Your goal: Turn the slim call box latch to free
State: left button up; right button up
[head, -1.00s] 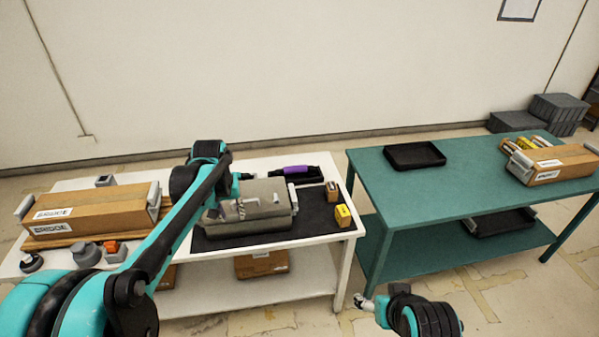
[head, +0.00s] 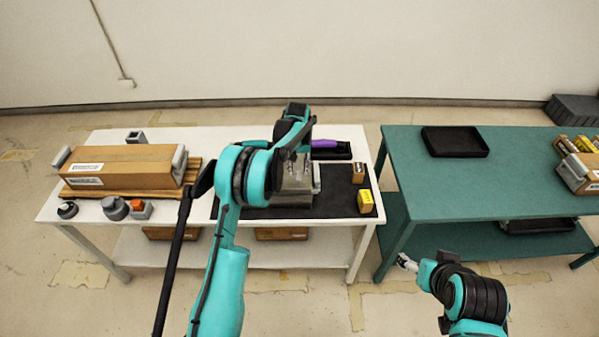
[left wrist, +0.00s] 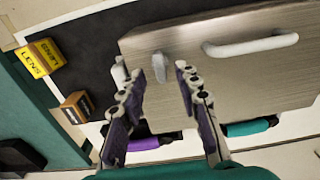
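The slim call box (head: 292,200) is a grey metal case on a dark mat on the white table. My left arm partly covers it in the head view. In the left wrist view its brushed face (left wrist: 225,80) shows a white bar handle (left wrist: 250,46) and a small grey latch (left wrist: 159,67). My left gripper (left wrist: 160,72) is open, its two fingers on either side of the latch; I cannot tell whether they touch it. My right gripper (head: 406,262) hangs low in front of the green table, far from the box; its fingers are too small to read.
A yellow box (head: 365,202) and a brown box (head: 359,172) stand right of the call box. A purple item (head: 324,143) lies in a black tray behind it. A long carton (head: 120,165) fills the table's left. The green table (head: 440,185) is right, across a gap.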

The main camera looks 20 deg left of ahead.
aim_at(298, 177)
pick_arm(q)
jog(key=shift+f, duration=1.15)
jog(key=shift+c, duration=0.3)
grip_shut()
